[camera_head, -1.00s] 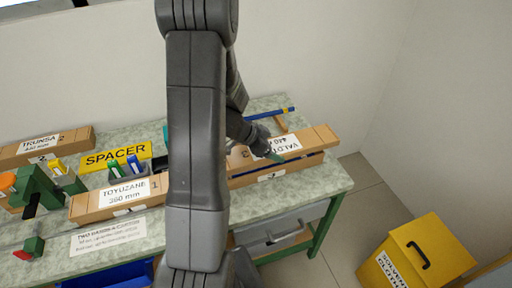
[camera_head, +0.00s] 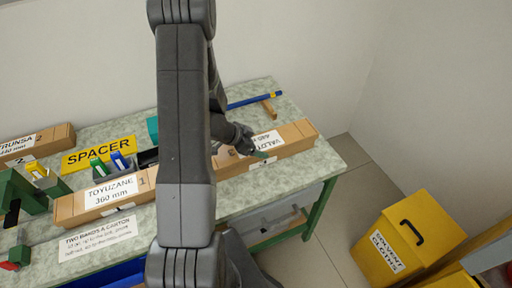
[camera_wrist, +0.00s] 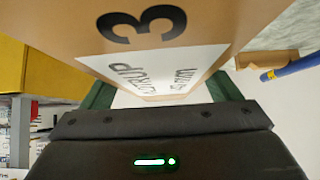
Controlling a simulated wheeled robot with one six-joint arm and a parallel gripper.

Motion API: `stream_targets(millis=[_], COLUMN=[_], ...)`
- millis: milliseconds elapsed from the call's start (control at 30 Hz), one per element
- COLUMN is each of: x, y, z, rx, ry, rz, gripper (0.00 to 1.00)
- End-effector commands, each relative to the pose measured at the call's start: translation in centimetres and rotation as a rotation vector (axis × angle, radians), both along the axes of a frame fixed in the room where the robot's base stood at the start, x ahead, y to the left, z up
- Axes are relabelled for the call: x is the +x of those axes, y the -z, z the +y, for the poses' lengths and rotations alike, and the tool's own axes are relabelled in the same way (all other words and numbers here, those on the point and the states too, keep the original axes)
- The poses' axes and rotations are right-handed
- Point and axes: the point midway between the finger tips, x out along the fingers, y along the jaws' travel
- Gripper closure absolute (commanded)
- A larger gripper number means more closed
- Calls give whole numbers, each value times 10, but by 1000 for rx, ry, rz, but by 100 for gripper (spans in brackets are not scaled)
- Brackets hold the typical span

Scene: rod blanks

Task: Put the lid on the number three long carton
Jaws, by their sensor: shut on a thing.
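The lid (camera_head: 295,132) is a long brown cardboard piece with a white label. It lies along the top of the number three long carton (camera_head: 290,153) at the right end of the bench, and I see no clear gap between them. My gripper (camera_head: 262,154) is shut on the lid near its middle. In the wrist view the lid (camera_wrist: 215,20) shows a large black 3 and its upside-down label between the green fingers of my gripper (camera_wrist: 160,95). My arm hides the lid's left end, and the carton's inside is hidden.
A Toyuzane carton (camera_head: 70,208), marked 1, lies to the left, and a Trunsa carton (camera_head: 62,136) is behind it. A yellow SPACER sign (camera_head: 98,154), small bins and a green fixture (camera_head: 22,195) stand nearby. A blue rod (camera_head: 250,100) lies behind the lid. A yellow bin (camera_head: 410,235) stands on the floor.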

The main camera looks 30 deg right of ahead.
Motion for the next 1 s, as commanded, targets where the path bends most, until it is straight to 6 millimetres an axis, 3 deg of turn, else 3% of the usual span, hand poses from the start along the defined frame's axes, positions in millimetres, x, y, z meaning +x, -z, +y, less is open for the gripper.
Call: stream_targets(millis=[133, 500, 533, 600, 1000], x=[0, 0, 0, 0, 1], y=[13, 16, 17, 16, 5], z=[0, 0, 0, 0, 7], rx=[0, 0, 0, -1, -2], ry=[0, 0, 0, -1, -2], rz=[0, 0, 0, -1, -2], gripper=[39, 39, 15, 1, 0])
